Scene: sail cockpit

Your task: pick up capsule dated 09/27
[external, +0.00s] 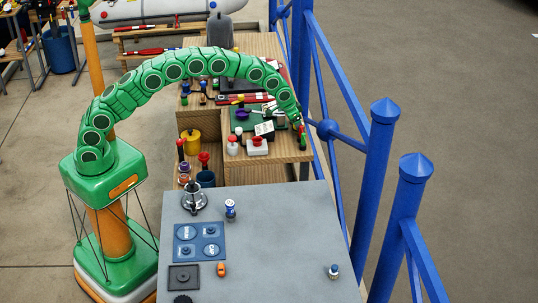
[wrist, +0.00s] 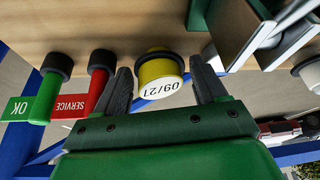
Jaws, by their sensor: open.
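A yellow capsule (wrist: 160,69) with a dark cap and a white label end shows at the centre of the wrist view, against the wooden surface. My gripper (wrist: 163,80) is open, with one dark finger on each side of the capsule and gaps visible between. In the external view my gripper (external: 301,128) is at the right end of the wooden bench; the capsule cannot be made out there.
Left of the capsule are a red handle tagged SERVICE (wrist: 97,85) and a green handle tagged OK (wrist: 49,90). A metal-and-green block (wrist: 245,30) stands close on the right. Blue railing posts (external: 375,180) run beside the wooden bench (external: 240,172).

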